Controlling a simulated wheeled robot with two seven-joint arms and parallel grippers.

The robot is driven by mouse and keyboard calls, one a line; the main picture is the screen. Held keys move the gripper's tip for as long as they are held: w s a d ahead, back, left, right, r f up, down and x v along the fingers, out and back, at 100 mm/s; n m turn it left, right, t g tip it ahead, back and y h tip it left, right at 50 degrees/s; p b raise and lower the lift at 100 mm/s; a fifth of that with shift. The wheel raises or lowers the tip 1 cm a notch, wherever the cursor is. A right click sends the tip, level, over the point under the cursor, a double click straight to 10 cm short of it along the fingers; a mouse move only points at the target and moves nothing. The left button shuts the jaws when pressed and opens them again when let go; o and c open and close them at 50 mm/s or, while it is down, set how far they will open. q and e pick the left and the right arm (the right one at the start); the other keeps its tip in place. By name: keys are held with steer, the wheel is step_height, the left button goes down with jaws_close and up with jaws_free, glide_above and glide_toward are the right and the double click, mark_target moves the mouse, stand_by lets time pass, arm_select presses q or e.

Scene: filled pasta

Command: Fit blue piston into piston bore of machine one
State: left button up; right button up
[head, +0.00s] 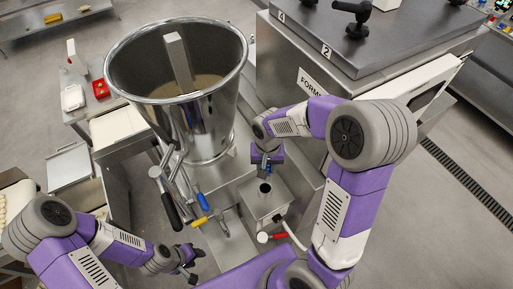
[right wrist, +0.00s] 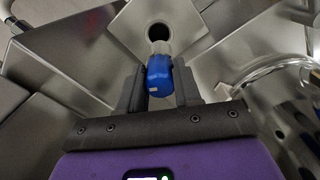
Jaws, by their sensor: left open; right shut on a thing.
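The blue piston (right wrist: 160,75), with a pale metal end, is between the fingers of my right gripper (right wrist: 158,88), which is shut on it. In the right wrist view the metal end points at a dark round bore (right wrist: 160,32) in a steel block and appears just short of it. In the head view my right gripper (head: 267,168) is above and slightly behind the steel box (head: 262,203), whose top has the bore (head: 265,188). The piston is mostly hidden there by the gripper. My left gripper (head: 190,262) is open and empty at the lower left, away from the box.
A large steel hopper (head: 205,130) stands behind and left of the box. Levers with black (head: 171,211), blue (head: 203,201) and yellow (head: 199,221) grips and a red-handled lever (head: 273,237) stick out nearby. A steel cabinet (head: 390,60) stands at the right.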

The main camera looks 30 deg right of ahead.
steer(key=shift+w, duration=0.15)
steer(key=shift+s+r, duration=0.2)
steer(key=shift+s, duration=0.3)
arm_select(q)
steer(key=shift+s+r, duration=0.15)
steer(key=shift+s, duration=0.1)
arm_select(e)
steer(key=shift+f, duration=0.1)
arm_select(q)
step_height(320, 180, down, 5)
steer(key=b, duration=0.5)
arm_select(e)
step_height(320, 180, down, 6)
steer(key=shift+r, duration=0.2)
arm_select(q)
steer(key=shift+f+b, duration=2.45)
arm_select(e)
steer(key=shift+f, duration=2.75)
steer(key=o, duration=1.1)
steer(key=shift+o, duration=1.4)
steer(key=shift+r, duration=0.1)
